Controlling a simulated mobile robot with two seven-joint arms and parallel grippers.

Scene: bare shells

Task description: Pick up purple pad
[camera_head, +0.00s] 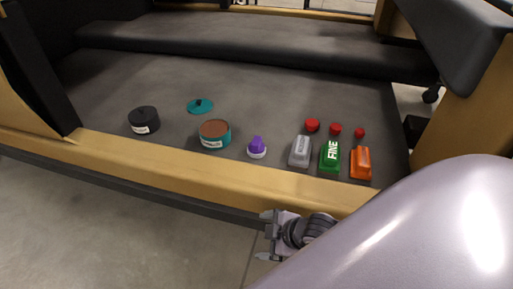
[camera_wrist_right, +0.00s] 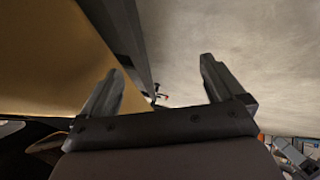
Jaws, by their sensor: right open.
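The purple pad (camera_head: 257,143) is a small purple piece with a knob-like top, seated on a round white base (camera_head: 257,154). It is near the front edge of the grey surface, in the middle of the head view. My right gripper (camera_head: 265,235) is open and empty, in front of and below the yellow front beam, apart from the pad. In the right wrist view the gripper (camera_wrist_right: 158,82) shows two spread fingers with nothing between them. The pad cannot be made out in the wrist view. My left gripper is not in view.
Left of the pad are an open teal tin (camera_head: 215,134), a teal lid (camera_head: 200,106) and a black container (camera_head: 144,120). Right are grey (camera_head: 300,151), green (camera_head: 330,156) and orange (camera_head: 361,163) blocks, with red round pieces (camera_head: 335,129) behind. A yellow beam (camera_head: 190,174) edges the front.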

